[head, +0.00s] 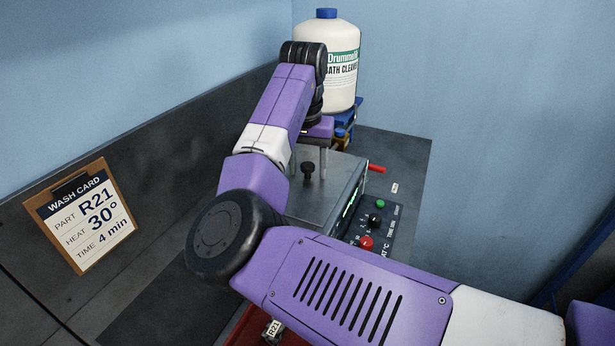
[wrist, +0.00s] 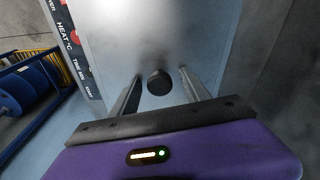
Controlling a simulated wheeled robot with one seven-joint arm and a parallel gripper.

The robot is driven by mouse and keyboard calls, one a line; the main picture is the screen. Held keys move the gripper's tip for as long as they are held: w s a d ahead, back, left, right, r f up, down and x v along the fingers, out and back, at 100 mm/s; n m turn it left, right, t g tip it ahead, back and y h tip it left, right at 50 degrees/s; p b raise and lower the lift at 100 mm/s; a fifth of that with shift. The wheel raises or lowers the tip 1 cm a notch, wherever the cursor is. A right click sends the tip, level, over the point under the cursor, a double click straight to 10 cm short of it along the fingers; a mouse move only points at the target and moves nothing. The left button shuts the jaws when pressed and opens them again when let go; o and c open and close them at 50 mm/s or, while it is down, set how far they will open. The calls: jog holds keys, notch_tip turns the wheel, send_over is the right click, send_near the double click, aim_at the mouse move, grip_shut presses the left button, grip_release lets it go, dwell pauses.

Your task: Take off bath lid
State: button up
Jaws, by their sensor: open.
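The bath (head: 352,188) is a metal box on the dark bench, with its grey metal lid (head: 312,202) on top. The lid's black knob (head: 308,168) stands up from it; the knob also shows in the wrist view (wrist: 158,82). My gripper (head: 309,171) is over the lid, pointing down, with its two fingers apart. In the wrist view my gripper (wrist: 160,76) has one finger on each side of the knob, with gaps visible. I cannot tell how far down the knob the fingertips reach. My arm hides part of the bath.
A white cleaner bottle (head: 341,62) with a blue cap stands behind the bath. The control panel (head: 371,228) has red, black and green knobs. A wash card (head: 84,215) leans at left, reading R21, 30°, 4 min. A red tray (head: 240,329) holds a part tagged R21 (head: 273,329).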

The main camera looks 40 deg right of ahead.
aim_at(308, 164)
grip_shut()
jog(key=shift+r, duration=0.15)
dwell(0.4)
notch_tip(308, 164, up, 23)
jog(key=p, duration=0.4)
dwell(0.8)
jog(key=shift+r+p, duration=0.2)
jog(key=shift+p, duration=0.1)
jog(key=shift+s+f, duration=0.1)
